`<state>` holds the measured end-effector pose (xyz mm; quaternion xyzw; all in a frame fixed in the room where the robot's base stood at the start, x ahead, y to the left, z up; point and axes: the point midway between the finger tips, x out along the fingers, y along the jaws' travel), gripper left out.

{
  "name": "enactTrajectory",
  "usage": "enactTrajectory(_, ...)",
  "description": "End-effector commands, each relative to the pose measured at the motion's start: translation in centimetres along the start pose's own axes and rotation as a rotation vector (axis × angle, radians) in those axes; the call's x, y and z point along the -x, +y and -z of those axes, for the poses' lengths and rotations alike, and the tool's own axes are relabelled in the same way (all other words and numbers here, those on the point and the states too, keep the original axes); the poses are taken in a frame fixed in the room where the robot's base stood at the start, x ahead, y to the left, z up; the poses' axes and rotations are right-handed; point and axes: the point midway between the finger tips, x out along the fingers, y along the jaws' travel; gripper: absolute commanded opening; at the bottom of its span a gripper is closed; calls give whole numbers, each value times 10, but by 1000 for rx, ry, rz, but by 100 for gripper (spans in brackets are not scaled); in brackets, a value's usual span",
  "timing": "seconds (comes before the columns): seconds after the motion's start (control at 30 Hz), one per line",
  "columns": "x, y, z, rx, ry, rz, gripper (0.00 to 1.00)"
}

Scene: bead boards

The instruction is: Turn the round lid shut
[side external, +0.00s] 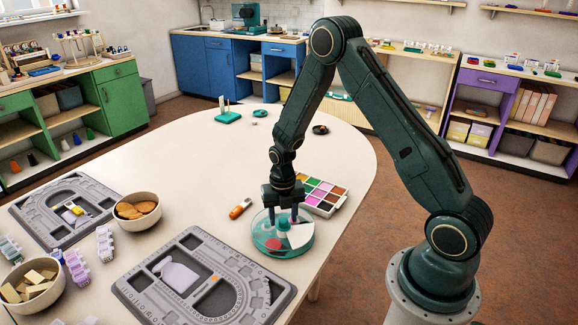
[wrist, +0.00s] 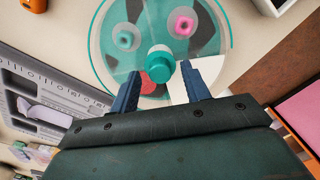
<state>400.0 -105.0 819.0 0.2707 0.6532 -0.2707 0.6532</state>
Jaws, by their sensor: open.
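The round teal container with its see-through lid (side external: 265,244) stands on the table near its right edge. In the wrist view the round lid (wrist: 97,45) fills the top middle. A teal knob (wrist: 160,66) rises from it; it also shows in the side view (side external: 284,225). Through the lid show a pink ring-like bead (wrist: 183,24), a teal bead (wrist: 126,38), something red (side external: 273,244) and a white wedge (side external: 299,236). My gripper (side external: 284,214) points down over the lid, open, its fingers (wrist: 160,74) on either side of the knob with gaps. Whether the lid is fully seated cannot be told.
A tray of coloured compartments (side external: 345,203) stands close behind the container. An orange object (side external: 240,208) lies to its left. A grey bead board (side external: 125,287) lies front left, a second board (side external: 22,211) further left. Bowls (side external: 137,225) stand left. The table's middle back is clear.

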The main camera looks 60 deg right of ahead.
Motion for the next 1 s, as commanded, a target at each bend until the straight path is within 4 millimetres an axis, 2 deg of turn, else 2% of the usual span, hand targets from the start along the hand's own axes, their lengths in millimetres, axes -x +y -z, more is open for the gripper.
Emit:
enactTrajectory(0.27, 26, 0, 0, 0, -3, -2, 47)
enactTrajectory(0.8, 106, 0, 0, 0, -3, -2, 47)
enactTrajectory(1.0, 127, 0, 0, 0, -3, -2, 47)
